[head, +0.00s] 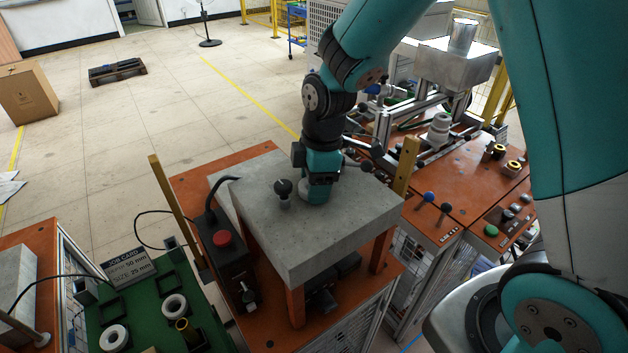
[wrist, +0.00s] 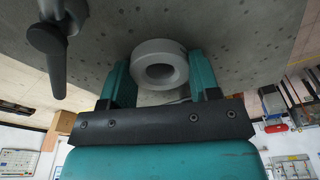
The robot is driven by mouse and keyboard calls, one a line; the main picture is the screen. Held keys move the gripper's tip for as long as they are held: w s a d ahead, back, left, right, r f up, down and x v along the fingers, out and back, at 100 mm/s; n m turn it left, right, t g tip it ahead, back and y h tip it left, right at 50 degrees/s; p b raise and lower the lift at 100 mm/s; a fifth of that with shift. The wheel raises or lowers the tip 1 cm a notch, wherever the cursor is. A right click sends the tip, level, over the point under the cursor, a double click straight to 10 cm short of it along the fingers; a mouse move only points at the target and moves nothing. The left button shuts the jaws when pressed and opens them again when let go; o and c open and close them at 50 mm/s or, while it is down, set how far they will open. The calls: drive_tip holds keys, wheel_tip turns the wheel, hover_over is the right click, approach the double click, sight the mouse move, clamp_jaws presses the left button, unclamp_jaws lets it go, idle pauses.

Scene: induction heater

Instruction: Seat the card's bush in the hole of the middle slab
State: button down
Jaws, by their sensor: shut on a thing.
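The middle slab (head: 290,235) is a thick grey plate lying flat on orange supports. My gripper (head: 316,190) points down at its upper face, right of the black-knobbed handle. In the wrist view, my gripper (wrist: 161,82) has its two teal fingers on either side of a pale grey ring, the bush (wrist: 146,58), and is shut on it. The bush is close to the slab's face; I cannot tell whether it touches or sits in a hole. The slab's hole is hidden. The job card (head: 127,265) stands at the left; its small print is hard to read.
The black-knobbed handle (head: 284,190) rises from the slab just left of my gripper, also in the wrist view (wrist: 50,45). A green tray (head: 140,305) at lower left holds white rings (head: 174,306). A red-button box (head: 222,240) and upright posts (head: 176,208) flank the slab.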

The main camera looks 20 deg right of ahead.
drive_tip(key=shift+c, duration=1.3)
unclamp_jaws()
wheel_tip(320, 180, up, 17)
drive_tip(key=d+b, duration=0.2)
drive_tip(key=b, duration=0.1)
drive_tip(key=shift+s+r, duration=0.2)
drive_tip(key=s+a+f+m+y+b, duration=0.1)
drive_tip(key=s+a+f+m, duration=0.1)
drive_tip(key=s, duration=0.4)
drive_tip(key=s+a+f+m+y+b, duration=0.1)
drive_tip(key=s+a+f+m, duration=0.1)
drive_tip(key=s, duration=0.5)
drive_tip(key=s+a+f+m+b, duration=0.1)
drive_tip(key=s+a+f+m, duration=0.2)
drive_tip(key=s, duration=0.3)
drive_tip(key=shift+s+f+m+y, duration=0.35)
drive_tip(key=shift+f+m, duration=0.2)
drive_tip(key=shift+m, duration=0.35)
